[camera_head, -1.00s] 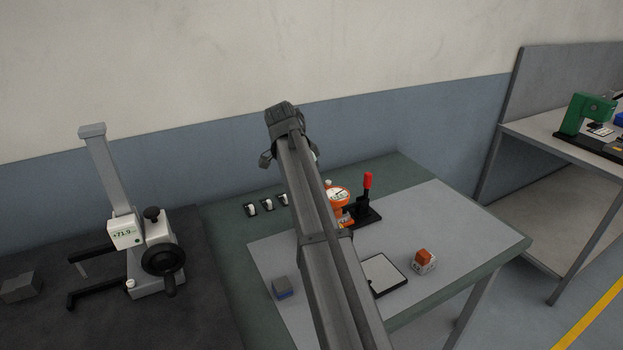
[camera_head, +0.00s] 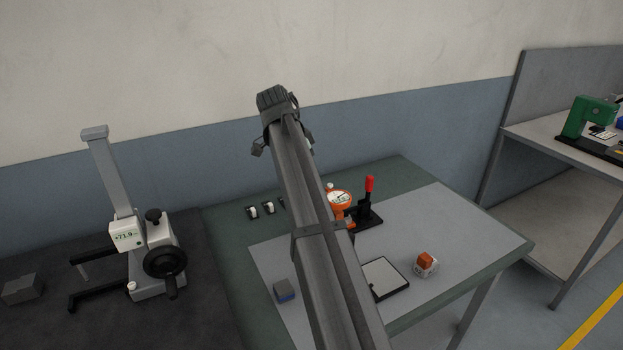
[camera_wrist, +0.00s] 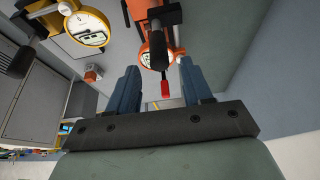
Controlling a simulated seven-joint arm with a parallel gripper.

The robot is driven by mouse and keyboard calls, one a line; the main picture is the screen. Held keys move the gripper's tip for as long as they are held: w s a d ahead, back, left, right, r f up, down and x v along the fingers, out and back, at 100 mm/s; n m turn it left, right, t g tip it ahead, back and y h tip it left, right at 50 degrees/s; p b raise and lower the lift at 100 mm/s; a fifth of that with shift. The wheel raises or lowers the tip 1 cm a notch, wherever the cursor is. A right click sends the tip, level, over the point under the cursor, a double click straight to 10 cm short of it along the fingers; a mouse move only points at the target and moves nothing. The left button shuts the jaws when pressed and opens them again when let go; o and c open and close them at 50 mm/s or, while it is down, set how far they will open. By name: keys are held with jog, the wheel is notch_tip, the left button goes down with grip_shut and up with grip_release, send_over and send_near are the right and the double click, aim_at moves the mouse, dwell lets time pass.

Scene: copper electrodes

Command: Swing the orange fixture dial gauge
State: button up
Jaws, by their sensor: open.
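The orange fixture dial gauge (camera_head: 340,197) has a round white face and stands on the grey-green bench, beside a black clamp with a red handle (camera_head: 369,185). My arm partly covers the orange fixture in the head view. In the wrist view the orange gauge (camera_wrist: 157,57) shows beyond my gripper (camera_wrist: 159,66), roughly in line with the gap between its blue fingers. My gripper is open, with nothing seen held between the fingers. Its distance from the gauge is hard to tell. In the head view the fingers are not clearly visible.
A yellow dial gauge (camera_wrist: 88,28) shows beside the orange one in the wrist view. On the bench are a framed plate (camera_head: 384,277), an orange-and-white block (camera_head: 425,264), a grey-blue block (camera_head: 284,290) and small black-and-white pieces (camera_head: 252,212). A height gauge (camera_head: 128,235) stands left.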

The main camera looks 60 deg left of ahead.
jog(key=v, duration=0.8)
jog(key=shift+s+r, duration=0.2)
jog(key=shift+r, duration=0.15)
